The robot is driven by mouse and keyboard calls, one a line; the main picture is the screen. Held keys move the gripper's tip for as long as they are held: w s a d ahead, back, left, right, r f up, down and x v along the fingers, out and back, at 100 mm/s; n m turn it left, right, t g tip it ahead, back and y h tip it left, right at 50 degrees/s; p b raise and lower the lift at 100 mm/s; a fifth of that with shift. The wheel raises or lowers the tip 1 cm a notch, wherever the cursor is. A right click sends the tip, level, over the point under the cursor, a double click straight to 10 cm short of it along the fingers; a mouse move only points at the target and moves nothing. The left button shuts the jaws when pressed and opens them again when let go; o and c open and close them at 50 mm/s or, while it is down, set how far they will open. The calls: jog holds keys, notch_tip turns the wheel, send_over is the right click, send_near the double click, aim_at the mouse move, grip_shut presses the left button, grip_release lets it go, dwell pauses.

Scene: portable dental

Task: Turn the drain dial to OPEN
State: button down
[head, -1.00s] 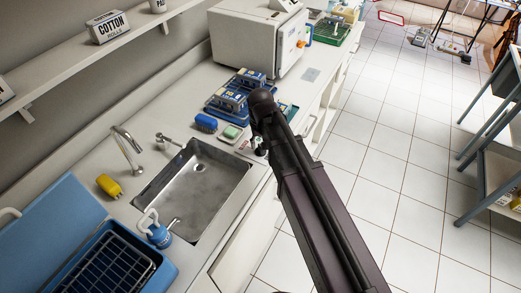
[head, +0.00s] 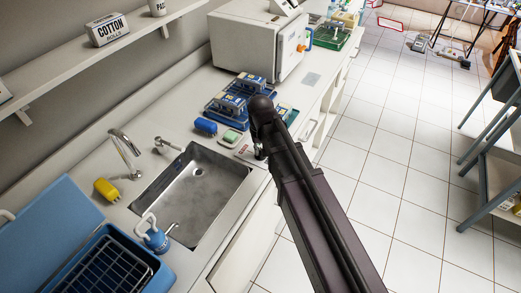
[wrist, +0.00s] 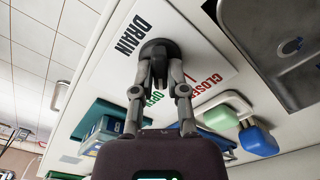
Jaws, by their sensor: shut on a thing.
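The drain dial (wrist: 158,47) is a black round knob on a white plate in the wrist view. My gripper (wrist: 160,72) is shut on it, with one finger on each side. "DRAIN" is printed to the left of the dial. A red "CLOSED" label (wrist: 207,85) with a short mark lies to the right. A green "OPEN" label (wrist: 156,95) is below, partly hidden by my fingers. Which mark the dial points at cannot be told. In the head view my arm covers the dial.
The white steriliser (head: 250,45) is behind.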

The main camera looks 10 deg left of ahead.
jog(key=shift+m, duration=1.4)
jog(key=c, duration=0.7)
grip_release()
jog(key=shift+o, duration=0.2)
jog(key=shift+n, duration=0.3)
